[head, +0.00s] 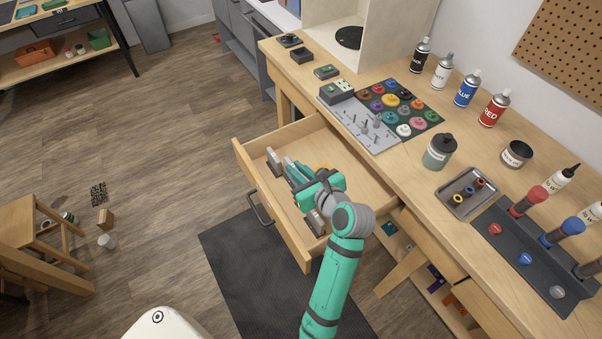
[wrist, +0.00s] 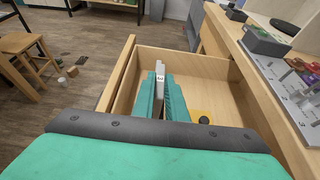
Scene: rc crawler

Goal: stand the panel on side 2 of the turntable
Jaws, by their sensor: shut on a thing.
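My gripper (head: 296,172) is inside the open drawer (head: 237,158). In the wrist view its teal fingers (wrist: 163,95) are closed on a thin, pale grey panel (wrist: 159,72) that stands on edge between them. A small dark mark shows on the panel's edge. In the head view the panel is mostly hidden by my gripper. I cannot tell if it touches the drawer floor. The turntable (head: 349,38) is a black disc inside the pale open booth (head: 322,22) at the back of the bench. Its side markings cannot be read.
The drawer also holds grey blocks (head: 315,222) and a yellow round thing (wrist: 202,115). The bench (head: 400,165) carries a grey pegged plate (head: 366,125), a paint palette (head: 418,120), spray cans (head: 465,89) and a jar (head: 439,152). A stool (head: 40,230) stands left on open floor.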

